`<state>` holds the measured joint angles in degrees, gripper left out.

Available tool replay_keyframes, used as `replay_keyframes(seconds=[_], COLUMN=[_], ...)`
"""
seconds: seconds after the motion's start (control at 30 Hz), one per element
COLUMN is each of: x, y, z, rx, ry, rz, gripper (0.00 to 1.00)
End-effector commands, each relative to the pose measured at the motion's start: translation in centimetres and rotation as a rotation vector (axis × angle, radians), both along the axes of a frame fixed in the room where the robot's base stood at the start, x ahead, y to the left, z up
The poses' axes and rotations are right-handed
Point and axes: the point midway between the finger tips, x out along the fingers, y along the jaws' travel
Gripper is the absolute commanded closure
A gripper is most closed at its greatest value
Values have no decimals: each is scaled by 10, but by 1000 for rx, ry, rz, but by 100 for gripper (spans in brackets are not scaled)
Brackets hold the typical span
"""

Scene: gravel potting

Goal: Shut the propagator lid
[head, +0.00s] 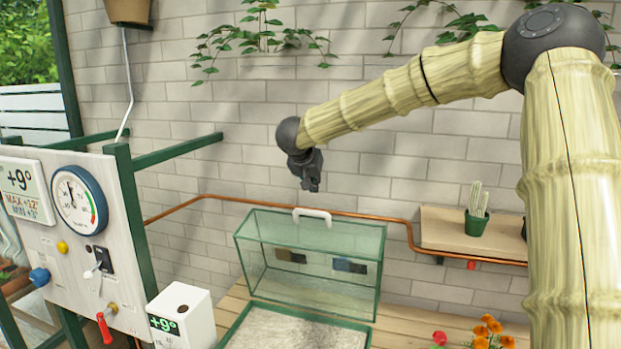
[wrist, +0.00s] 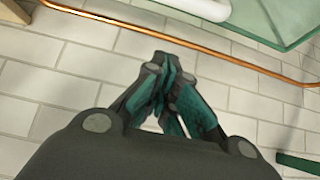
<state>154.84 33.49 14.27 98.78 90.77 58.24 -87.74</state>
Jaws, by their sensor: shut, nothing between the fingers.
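The propagator lid (head: 262,262) is a clear glass box with green edges. It stands open, tipped up behind the gravel-filled tray (head: 238,322). Its white handle (head: 312,216) is on the upper edge, and part of the handle shows at the top of the wrist view (wrist: 205,8). A corner of the lid's glass (wrist: 275,15) is at the upper right there. My gripper (head: 311,186) hangs just above the handle, apart from it, in front of the brick wall. In the wrist view my gripper (wrist: 170,68) is shut and empty.
A copper pipe (head: 408,225) runs along the wall behind the lid. A wooden shelf (head: 450,240) with a cactus (head: 477,205) is at right. A panel with a dial (head: 78,200) stands at left, with a white box (head: 184,312) beside the tray. Orange flowers (head: 488,330) are at lower right.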

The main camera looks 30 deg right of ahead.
Motion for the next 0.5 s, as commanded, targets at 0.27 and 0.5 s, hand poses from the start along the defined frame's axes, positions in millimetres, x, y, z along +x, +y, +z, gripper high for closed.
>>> replay_keyframes(seconds=[0.27, 0.5], x=[19, 19], y=[-21, -17], z=[-29, -44], rx=[0, -1], ry=[2, 1], rz=[1, 6], gripper=[100, 100])
